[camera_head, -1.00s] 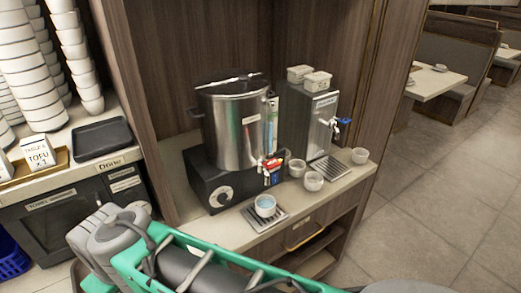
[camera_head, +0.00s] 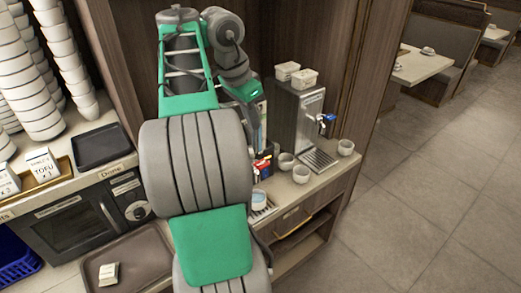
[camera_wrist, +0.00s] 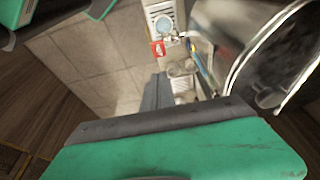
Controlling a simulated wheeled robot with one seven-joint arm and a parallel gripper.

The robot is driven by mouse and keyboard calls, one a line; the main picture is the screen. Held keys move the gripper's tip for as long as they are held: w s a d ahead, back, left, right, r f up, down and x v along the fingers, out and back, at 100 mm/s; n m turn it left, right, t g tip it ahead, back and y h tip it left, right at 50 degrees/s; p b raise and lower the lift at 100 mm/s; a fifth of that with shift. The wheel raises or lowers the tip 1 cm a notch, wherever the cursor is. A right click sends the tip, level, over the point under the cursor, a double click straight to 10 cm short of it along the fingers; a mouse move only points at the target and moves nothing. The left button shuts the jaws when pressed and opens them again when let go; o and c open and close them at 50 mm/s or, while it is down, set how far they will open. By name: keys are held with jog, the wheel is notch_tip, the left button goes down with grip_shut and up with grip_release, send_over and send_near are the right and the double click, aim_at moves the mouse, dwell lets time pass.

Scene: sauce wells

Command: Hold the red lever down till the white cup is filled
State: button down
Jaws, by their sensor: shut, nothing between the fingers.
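The white cup (camera_head: 259,197) stands on a drip tray (camera_head: 264,211) at the counter's front; its inside looks pale blue. It also shows in the wrist view (camera_wrist: 164,24). The red lever (camera_head: 262,161) is a small red piece just above and behind the cup. A red patch with a white mark shows in the wrist view, lever or tag I cannot tell. The steel urn (camera_wrist: 228,20) is mostly hidden behind my arm in the head view. My gripper (camera_wrist: 158,90) is shut and empty, beside the urn and apart from the lever and cup.
A second steel dispenser (camera_head: 298,115) with a blue lever stands to the right, with several cups near it. Stacked bowls (camera_head: 35,90) and a dark tray (camera_head: 98,146) are at left. A brown tray (camera_head: 130,262) with a small box is at lower left. Open floor lies right.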

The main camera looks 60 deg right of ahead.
aim_at(263, 162)
jog(key=b+x, duration=0.2)
jog(key=x, duration=0.2)
jog(key=b+x, duration=0.3)
jog(key=x, duration=0.1)
jog(key=b+x, duration=0.3)
jog(key=x, duration=0.2)
jog(key=shift+w+a+f, duration=0.15)
jog(key=shift+a, duration=0.15)
jog(key=shift+f, duration=0.45)
